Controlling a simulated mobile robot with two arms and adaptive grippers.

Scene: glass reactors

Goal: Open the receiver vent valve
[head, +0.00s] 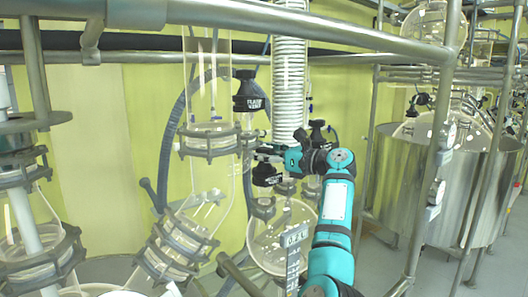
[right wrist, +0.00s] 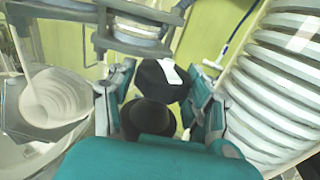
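Two black valve knobs with white lettering stand one above the other by the glass column in the head view. The upper knob (head: 250,90) appears to read "FLASH VENT". The lower knob (head: 267,176) sits just below my right gripper (head: 268,151), and its lettering is too small to read. In the right wrist view, a black knob (right wrist: 158,82) with a white label patch stands between the two fingers of my right gripper (right wrist: 162,84). The fingers are apart, one on each side of it, and contact cannot be made out. My left gripper is not in view.
A white corrugated hose (head: 289,80) runs down close to my right gripper. A glass column with a grey clamp ring (head: 208,141) is left of it. Another black knob (head: 318,131) is at right. A steel rail (head: 290,27) crosses above; a round glass vessel (head: 272,245) is below.

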